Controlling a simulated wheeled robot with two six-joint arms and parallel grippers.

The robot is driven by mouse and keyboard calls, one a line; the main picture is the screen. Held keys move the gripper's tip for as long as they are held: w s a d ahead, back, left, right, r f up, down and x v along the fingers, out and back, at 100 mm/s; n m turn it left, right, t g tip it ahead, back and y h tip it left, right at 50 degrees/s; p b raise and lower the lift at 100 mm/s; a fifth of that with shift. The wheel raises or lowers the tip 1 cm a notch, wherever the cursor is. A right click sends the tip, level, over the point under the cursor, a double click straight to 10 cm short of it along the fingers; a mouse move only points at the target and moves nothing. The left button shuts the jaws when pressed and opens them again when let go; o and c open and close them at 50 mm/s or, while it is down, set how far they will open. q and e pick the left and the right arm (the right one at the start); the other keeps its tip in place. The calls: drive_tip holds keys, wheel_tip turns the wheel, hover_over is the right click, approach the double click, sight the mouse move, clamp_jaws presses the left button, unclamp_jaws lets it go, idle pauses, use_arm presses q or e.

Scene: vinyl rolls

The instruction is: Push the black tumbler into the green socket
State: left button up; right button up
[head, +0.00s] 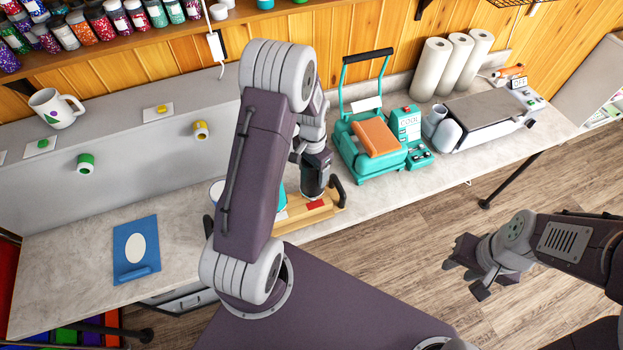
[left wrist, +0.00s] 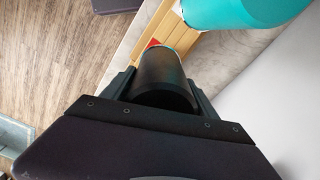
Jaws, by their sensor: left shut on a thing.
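The black tumbler (head: 313,182) is upright over the wooden stand, close to its red mark. I cannot tell whether it touches the stand. My left gripper (head: 318,158) is shut on it; in the left wrist view the tumbler (left wrist: 165,75) lies between both fingers (left wrist: 163,92). My right gripper (head: 474,270) is empty and open over the floor at the right.
A teal tumbler (left wrist: 240,10) stands beside the black one on the wooden stand (head: 290,222). A yellow socket (head: 201,130) is right of the green one. A white mug (head: 56,107) sits on the ledge. A blue board (head: 136,275) lies on the counter; a teal press (head: 372,140) stands right.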

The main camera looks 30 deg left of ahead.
use_arm(q)
drive_tip(key=shift+r+p, duration=2.6)
drive_tip(key=shift+r, duration=0.65)
drive_tip(key=o, duration=0.8)
drive_tip(key=shift+f, duration=0.1)
clamp_jaws()
